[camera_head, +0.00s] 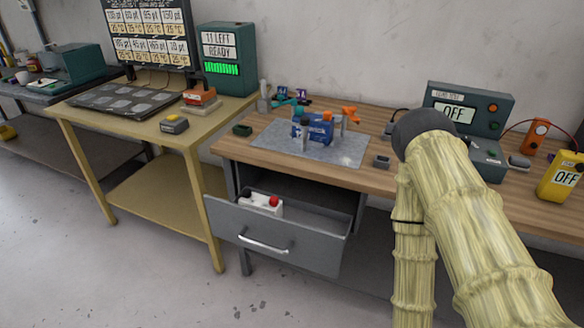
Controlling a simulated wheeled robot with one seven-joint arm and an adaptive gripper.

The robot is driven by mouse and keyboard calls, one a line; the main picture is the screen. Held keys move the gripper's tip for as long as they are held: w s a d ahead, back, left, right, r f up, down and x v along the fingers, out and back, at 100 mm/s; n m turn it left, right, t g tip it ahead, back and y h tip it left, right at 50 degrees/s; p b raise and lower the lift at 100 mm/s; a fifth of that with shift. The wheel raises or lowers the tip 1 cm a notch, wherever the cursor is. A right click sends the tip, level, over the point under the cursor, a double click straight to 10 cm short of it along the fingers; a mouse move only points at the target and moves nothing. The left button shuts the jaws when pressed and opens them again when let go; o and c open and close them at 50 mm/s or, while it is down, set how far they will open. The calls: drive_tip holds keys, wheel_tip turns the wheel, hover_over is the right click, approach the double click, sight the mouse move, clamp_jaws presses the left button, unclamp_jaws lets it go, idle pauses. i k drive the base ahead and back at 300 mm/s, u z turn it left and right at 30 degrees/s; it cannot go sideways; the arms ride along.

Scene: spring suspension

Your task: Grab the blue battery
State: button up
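The blue battery (320,129), a blue box-shaped thing, stands on a grey mat (346,152) on the wooden workbench. Dark and orange clamp-like parts stand close around it, and a dark piece covers part of its left front. I cannot tell whether they touch it. My arm fills the right side of the view in a pale yellow ribbed cover, with a dark rounded joint at its top. My gripper is not in view.
Test box (470,105) and yellow meter (563,178) stand at right. A yellow table (85,118) is at left. Floor in front is clear.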

sight(319, 130)
drive_tip(key=z, duration=1.55)
drive_tip(key=i, duration=0.75)
drive_tip(key=u, duration=2.4)
